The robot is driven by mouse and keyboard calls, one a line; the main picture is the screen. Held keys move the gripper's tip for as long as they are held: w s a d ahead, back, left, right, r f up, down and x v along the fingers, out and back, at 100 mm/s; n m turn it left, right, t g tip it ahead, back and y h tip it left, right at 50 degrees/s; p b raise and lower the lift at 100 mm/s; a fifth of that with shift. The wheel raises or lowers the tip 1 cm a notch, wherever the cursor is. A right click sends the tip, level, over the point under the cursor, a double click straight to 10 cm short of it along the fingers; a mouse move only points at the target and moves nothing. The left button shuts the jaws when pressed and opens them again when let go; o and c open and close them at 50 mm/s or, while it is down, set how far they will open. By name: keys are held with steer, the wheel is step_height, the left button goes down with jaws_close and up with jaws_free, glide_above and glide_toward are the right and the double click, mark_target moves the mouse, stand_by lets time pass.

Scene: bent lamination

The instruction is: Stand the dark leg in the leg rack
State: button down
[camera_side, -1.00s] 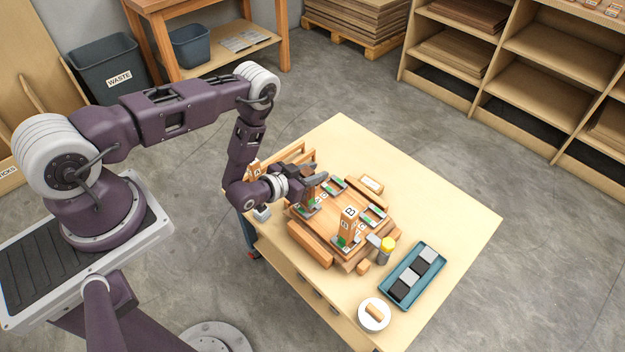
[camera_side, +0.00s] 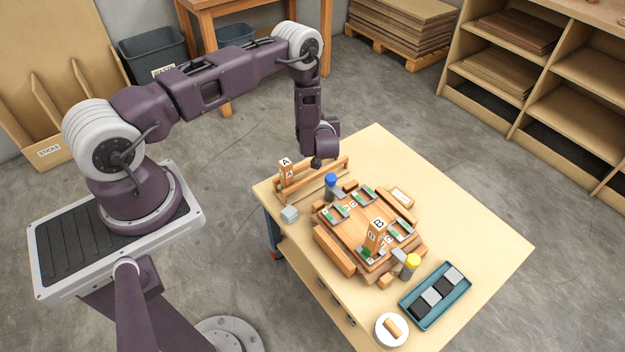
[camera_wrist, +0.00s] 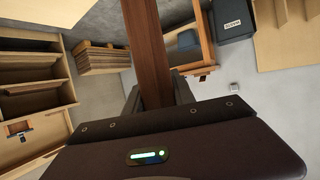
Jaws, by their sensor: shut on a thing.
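The dark leg (camera_wrist: 147,45) is a long, dark brown wooden bar. In the wrist view it passes between the fingers of my gripper (camera_wrist: 157,92), which is shut on it. In the side view my gripper (camera_side: 317,162) is mostly hidden behind my wrist, near the far end of the leg rack, and I cannot make out the dark leg there. The leg rack (camera_side: 318,183) is a low wooden frame with rails at the back left of the table. A lighter leg marked A (camera_side: 286,172) stands upright at its left end.
A wooden panel assembly (camera_side: 340,232) with green-marked corner pockets lies mid-table, with a leg marked B (camera_side: 376,237) upright in it. A blue-capped bottle (camera_side: 330,187) stands between it and the rack. A yellow-capped bottle (camera_side: 410,266), blue tray (camera_side: 406,309) and pale block (camera_side: 289,214) are nearby.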

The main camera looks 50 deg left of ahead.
steer(key=s+f+n+g, duration=0.1)
steer(key=f+g, duration=0.1)
steer(key=f, duration=0.2)
steer(key=s+a+f+n+g+y, duration=0.1)
steer(key=s+f+n+g, duration=0.1)
steer(key=f, duration=0.2)
steer(key=s+f+n+g, duration=0.1)
steer(key=f+n+g, duration=0.1)
steer(key=f, duration=0.3)
steer(key=shift+s+a+y, duration=0.15)
steer(key=shift+s+y, duration=0.1)
steer(key=shift+y, duration=0.05)
steer(key=c, duration=1.1)
jaws_free()
steer(key=shift+o, duration=0.2)
